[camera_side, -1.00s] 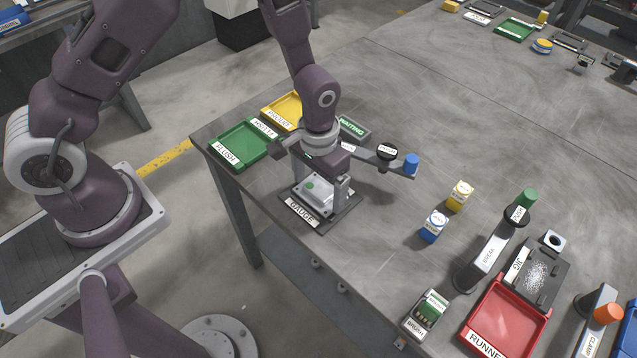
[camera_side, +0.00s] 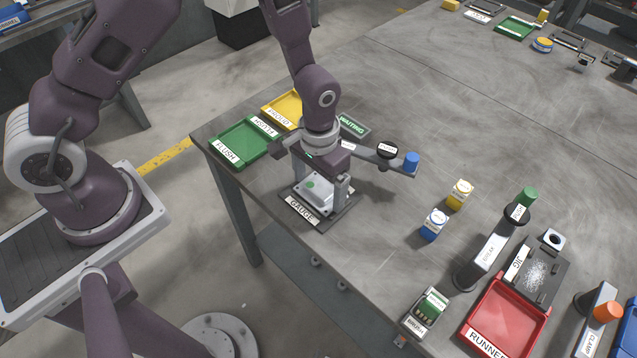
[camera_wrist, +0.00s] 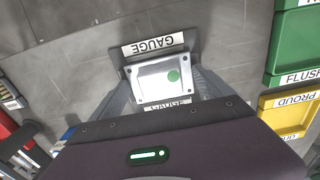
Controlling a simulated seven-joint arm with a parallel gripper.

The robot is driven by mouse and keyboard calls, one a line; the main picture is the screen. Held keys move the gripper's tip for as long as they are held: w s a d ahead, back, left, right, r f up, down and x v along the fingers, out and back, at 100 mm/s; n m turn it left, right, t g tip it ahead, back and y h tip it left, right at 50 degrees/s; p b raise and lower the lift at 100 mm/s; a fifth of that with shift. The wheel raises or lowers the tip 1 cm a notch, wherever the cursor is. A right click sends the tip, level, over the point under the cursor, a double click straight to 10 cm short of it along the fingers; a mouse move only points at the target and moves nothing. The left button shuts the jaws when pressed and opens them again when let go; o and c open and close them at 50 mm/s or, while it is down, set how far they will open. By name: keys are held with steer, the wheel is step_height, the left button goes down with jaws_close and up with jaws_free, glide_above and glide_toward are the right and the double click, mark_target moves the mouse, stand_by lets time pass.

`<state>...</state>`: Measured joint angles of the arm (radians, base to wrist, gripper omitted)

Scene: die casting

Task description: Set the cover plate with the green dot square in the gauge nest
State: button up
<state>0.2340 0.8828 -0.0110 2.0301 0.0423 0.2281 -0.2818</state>
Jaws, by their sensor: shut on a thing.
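The cover plate (camera_side: 313,190) is a pale grey metal plate with a green dot near one end. It sits at the gauge nest (camera_side: 328,215), a dark base with a GAUGE label at its front. My gripper (camera_side: 322,186) is over the nest, shut on the plate with a finger at either side. In the wrist view the plate (camera_wrist: 167,82) lies between my fingers, its sides roughly in line with the GAUGE label. Whether it is fully seated is hard to tell, since my fingers hide its sides.
The green FLUSH tray (camera_side: 238,157) and yellow PROUD tray (camera_side: 274,110) lie at the left. An arm-like fixture with a blue knob (camera_side: 411,160) stands close to the right of my gripper. Yellow (camera_side: 459,195) and blue (camera_side: 434,225) small blocks stand farther right on clear table.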

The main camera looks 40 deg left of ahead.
steer(key=shift+f, duration=0.25)
steer(key=o, duration=1.8)
steer(key=shift+r, duration=4.1)
